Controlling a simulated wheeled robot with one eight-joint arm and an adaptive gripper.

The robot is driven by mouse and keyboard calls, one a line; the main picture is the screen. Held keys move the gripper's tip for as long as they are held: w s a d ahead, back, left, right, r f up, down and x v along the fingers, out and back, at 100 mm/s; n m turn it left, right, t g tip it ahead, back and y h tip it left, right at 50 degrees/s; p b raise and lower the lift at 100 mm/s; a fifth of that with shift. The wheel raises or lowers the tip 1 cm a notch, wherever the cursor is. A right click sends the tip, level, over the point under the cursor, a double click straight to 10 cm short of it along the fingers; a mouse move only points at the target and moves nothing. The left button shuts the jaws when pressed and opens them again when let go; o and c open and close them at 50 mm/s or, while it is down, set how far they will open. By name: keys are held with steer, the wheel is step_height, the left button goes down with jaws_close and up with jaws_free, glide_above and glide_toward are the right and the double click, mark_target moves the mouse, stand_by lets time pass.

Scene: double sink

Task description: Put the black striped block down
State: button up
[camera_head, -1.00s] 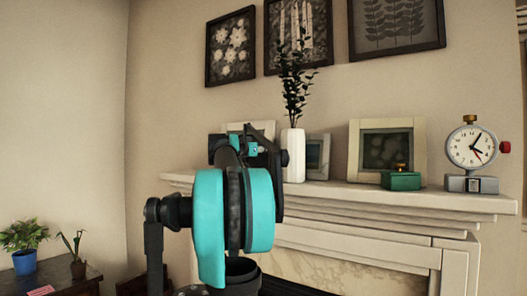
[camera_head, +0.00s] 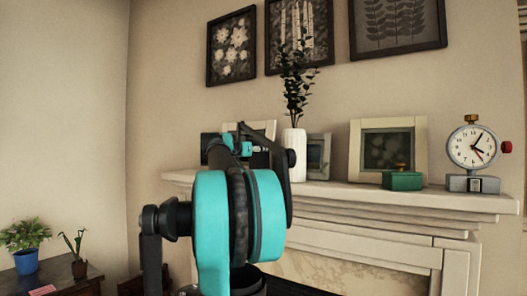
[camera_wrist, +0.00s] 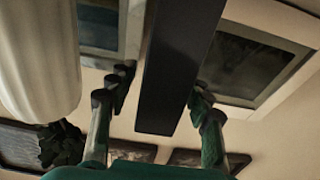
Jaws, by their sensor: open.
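A long, dark block (camera_wrist: 178,70) runs down from the top edge of the wrist view, between the two fingers of my gripper (camera_wrist: 160,88). It looks plain black there, and I cannot make out stripes. My gripper is open, with its fingers spread on either side of the block. The left finger shows a gap to it; the right fingertip lies close to its edge, and I cannot tell whether they touch. In the head view my own arm hides much of the gripper, and I cannot make out the block for certain.
The mantel shelf (camera_head: 455,199) holds a white vase (camera_head: 293,155) with a plant, picture frames (camera_head: 387,150), a green box (camera_head: 402,180) and a clock (camera_head: 472,150). The vase is close on the left in the wrist view (camera_wrist: 40,60). Pictures hang above.

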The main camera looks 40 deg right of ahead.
steer(key=v, duration=0.7)
steer(key=shift+s+a, duration=0.15)
steer(key=shift+a, duration=0.2)
steer(key=w+a+f+n+t+y, duration=0.5)
steer(key=a+f+t, duration=0.1)
steer(key=a, duration=0.3)
steer(key=w+a+f+n+t+y, duration=0.4)
steer(key=w+a+f+t, duration=0.1)
steer(key=a, duration=0.3)
steer(key=a+f+n+y, duration=0.4)
steer(key=a+f+y, duration=0.2)
steer(key=a+f, duration=0.45)
steer(key=s+a+f+n+g+y, duration=0.1)
steer(key=s+a+f+g+y, duration=0.25)
steer(key=f, duration=0.65)
steer(key=s+a+f+n+g+y, duration=0.15)
steer(key=s+a+f, duration=0.25)
steer(key=s+f, duration=0.45)
steer(key=s+d+f+m+g+h, duration=0.2)
steer(key=s+f+g, duration=0.6)
steer(key=s+f, duration=1.3)
step_height(320, 180, down, 2)
steer(key=shift+s+f+g+h, duration=0.15)
steer(key=shift+g+h, duration=0.15)
steer(key=shift+h, duration=0.4)
